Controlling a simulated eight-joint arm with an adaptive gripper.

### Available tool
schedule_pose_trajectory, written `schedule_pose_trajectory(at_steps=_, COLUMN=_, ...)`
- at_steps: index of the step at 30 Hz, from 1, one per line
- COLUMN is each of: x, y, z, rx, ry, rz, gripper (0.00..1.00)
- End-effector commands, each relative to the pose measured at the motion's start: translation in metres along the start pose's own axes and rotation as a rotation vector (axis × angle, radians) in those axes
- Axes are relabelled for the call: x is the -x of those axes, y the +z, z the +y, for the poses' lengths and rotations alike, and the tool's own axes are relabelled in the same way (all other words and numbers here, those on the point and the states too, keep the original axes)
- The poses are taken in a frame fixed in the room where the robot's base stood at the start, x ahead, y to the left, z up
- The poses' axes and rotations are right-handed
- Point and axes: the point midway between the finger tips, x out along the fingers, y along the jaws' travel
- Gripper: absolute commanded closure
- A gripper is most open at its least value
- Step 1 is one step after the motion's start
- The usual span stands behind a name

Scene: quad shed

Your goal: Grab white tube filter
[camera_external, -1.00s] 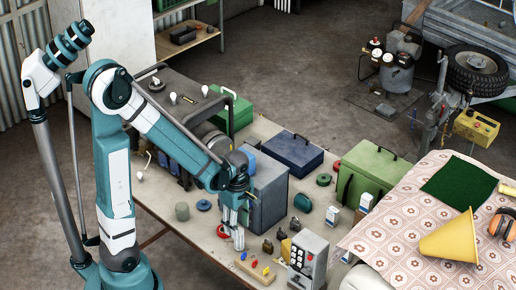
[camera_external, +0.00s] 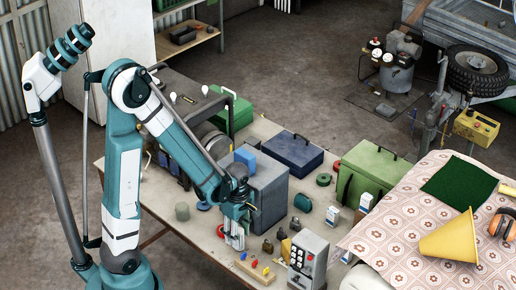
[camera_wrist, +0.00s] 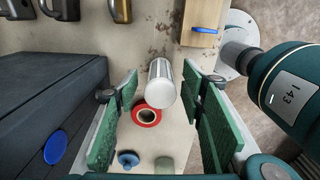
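The white tube filter (camera_wrist: 160,85) is a short pale cylinder with a flat whitish end, upright on the table in the wrist view. My gripper (camera_wrist: 161,76) is open, with a green-padded finger on each side of the filter. Gaps show between the filter and both pads, so nothing is held. In the external view my gripper (camera_external: 236,228) points down over the table's near side, and the filter (camera_external: 238,243) shows in part behind and below the fingers.
A red ring (camera_wrist: 146,116) lies close beside the filter. A dark grey box (camera_external: 268,190) stands close to my gripper. A wooden block (camera_wrist: 201,24) and several padlocks (camera_external: 267,246) are nearby. A control box (camera_external: 307,258) stands to the right.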

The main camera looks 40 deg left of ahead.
Motion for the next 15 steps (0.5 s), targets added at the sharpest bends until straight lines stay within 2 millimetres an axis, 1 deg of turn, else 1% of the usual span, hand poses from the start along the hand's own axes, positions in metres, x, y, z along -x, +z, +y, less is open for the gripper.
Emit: schedule_pose_trajectory(at_steps=15, x=0.0001, y=-0.0001, z=-0.0003, rx=0.0, ry=0.0, rz=0.0, gripper=0.6)
